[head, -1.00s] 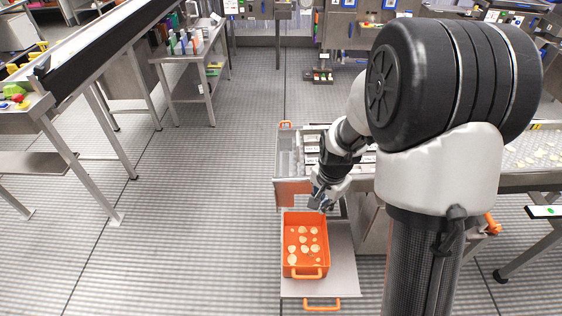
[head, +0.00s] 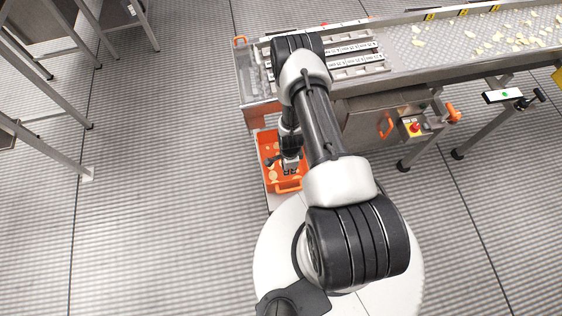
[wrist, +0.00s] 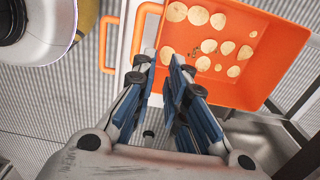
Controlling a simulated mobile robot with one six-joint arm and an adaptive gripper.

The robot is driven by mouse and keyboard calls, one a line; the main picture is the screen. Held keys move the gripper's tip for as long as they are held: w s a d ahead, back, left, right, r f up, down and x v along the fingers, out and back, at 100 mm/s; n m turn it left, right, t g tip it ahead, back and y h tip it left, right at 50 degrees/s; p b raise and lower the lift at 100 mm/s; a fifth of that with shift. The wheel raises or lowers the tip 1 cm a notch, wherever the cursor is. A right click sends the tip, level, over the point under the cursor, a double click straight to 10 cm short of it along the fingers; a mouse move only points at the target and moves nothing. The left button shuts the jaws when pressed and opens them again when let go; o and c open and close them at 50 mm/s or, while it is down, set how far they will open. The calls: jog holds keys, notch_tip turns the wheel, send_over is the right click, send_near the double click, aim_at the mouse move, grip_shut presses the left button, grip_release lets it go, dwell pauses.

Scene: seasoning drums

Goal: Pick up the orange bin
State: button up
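The orange bin (head: 288,184) sits on a pale pull-out shelf below the conveyor's end, with several round yellow slices inside. In the wrist view the bin (wrist: 284,38) fills the upper right, and its loop handle (wrist: 139,24) is at its left side. My gripper (head: 291,163) is over the bin in the head view, and my arm hides part of the bin. In the wrist view my gripper (wrist: 160,66) has its two blue-grey fingers apart, with nothing held between them. The fingertips overlap the bin's lower left edge; I cannot tell whether they touch it.
The conveyor (head: 450,45) with yellow pieces runs to the upper right. A control box with a red button (head: 415,127) is on its side. A second orange handle (wrist: 105,45) is on the shelf's edge. Table legs (head: 60,150) stand at left; the floor between is clear.

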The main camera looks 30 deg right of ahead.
aim_at(288, 182)
jog(key=f+b, duration=0.2)
jog(key=f, duration=0.5)
jog(key=f+b, duration=0.3)
jog(key=f, duration=0.5)
jog(key=shift+s+f+b, duration=0.2)
jog(key=shift+f+b, duration=0.1)
jog(key=shift+r, duration=0.1)
jog(key=shift+c, duration=0.4)
grip_shut()
jog(key=shift+w+d+r, duration=0.1)
jog(key=shift+r, duration=0.05)
